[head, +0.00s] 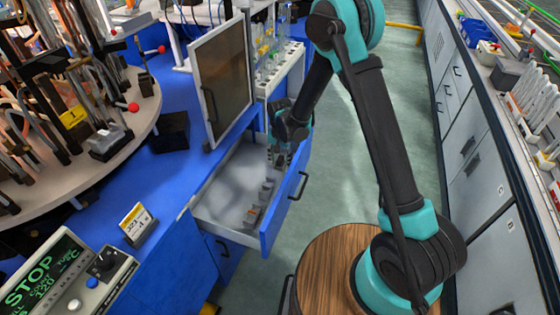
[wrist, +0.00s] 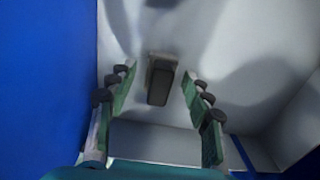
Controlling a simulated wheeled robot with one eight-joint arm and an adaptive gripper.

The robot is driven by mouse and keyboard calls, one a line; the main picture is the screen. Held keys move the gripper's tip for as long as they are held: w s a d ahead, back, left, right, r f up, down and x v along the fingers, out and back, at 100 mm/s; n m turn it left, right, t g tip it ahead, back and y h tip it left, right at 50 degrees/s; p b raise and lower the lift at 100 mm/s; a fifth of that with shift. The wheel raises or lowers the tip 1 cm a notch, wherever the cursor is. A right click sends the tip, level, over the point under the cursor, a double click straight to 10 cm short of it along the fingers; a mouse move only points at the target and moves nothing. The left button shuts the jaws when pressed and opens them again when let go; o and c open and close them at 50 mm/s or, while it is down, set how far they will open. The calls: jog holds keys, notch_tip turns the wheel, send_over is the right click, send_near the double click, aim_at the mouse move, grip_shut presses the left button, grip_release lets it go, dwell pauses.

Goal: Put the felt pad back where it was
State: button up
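My gripper (head: 279,160) is over the far right part of an open drawer (head: 215,204), close to its front panel. In the wrist view, its fingers (wrist: 159,92) are spread apart with nothing held. A dark grey, pad-like block (wrist: 159,85) with a paler beige edge shows between and beyond the fingers, over the drawer's white floor. I cannot tell for sure whether it is the felt pad. In the head view, several small grey and brownish pieces (head: 253,215) stand in a row along the inside of the drawer front. My gripper partly hides the far end of the drawer.
A framed dark panel (head: 221,82) stands upright behind the drawer. The blue bench (head: 160,190) holds a black block (head: 169,131), a yellow-and-white sign (head: 135,222) and a control box with a STOP display (head: 45,279).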

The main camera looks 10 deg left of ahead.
aim_at(280, 158)
notch_tip(280, 158, up, 12)
dwell(0.7)
dwell(1.1)
